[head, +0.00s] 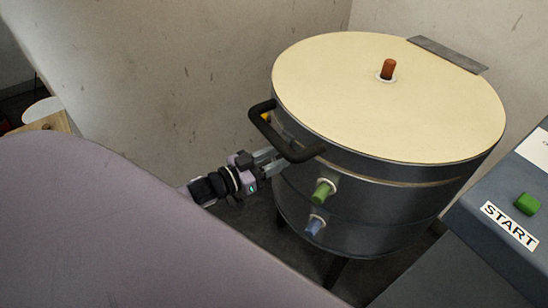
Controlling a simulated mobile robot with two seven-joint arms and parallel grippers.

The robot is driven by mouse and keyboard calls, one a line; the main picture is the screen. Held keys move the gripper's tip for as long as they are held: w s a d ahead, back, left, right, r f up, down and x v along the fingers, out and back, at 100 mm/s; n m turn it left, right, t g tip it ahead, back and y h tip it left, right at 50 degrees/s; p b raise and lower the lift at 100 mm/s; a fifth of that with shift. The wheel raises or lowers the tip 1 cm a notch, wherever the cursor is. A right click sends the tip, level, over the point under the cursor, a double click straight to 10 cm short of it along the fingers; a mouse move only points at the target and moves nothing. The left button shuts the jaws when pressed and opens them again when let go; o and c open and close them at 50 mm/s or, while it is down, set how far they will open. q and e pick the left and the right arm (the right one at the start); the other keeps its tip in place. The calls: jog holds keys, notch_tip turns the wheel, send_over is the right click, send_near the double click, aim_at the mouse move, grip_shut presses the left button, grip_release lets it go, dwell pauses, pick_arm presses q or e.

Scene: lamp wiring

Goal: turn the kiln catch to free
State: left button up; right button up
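The kiln (390,195) is a dark grey drum with a cream lid (400,100), which lies flat and closed. A black bar handle (285,145) sticks out from the lid's left front rim. A small yellow-orange piece (265,117) shows partly behind the handle; I cannot tell whether it is the catch. No other part is clearly the catch. My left gripper (277,160) reaches in at the kiln's left front side, just below the handle. Its two grey fingers show a gap, but their tips are partly hidden near the handle. My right gripper is out of view.
A green peg (323,190) and a blue peg (315,226) stick out of the kiln's front. An orange-brown knob (388,69) stands on the lid. A grey console with a green button (527,204) and START label (510,225) is at right. My mauve part hides the lower left.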

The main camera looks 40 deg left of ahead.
pick_arm(q)
jog(key=c, duration=0.7)
jog(key=shift+o, duration=0.2)
jog(key=shift+m, duration=0.4)
jog(key=shift+s+d+f+m+b, duration=0.1)
jog(key=shift+d+f+m+b, duration=0.2)
jog(key=shift+m, duration=2.55)
jog(key=shift+s+d+f+m+b, duration=0.15)
jog(key=shift+d+f+m+b, duration=0.15)
jog(key=shift+m, duration=2.6)
jog(key=shift+s+d+f+m+b, duration=0.1)
jog(key=shift+d+f+m+b, duration=0.2)
jog(key=shift+m, duration=2.55)
jog(key=o, duration=0.7)
jog(key=shift+c, duration=0.2)
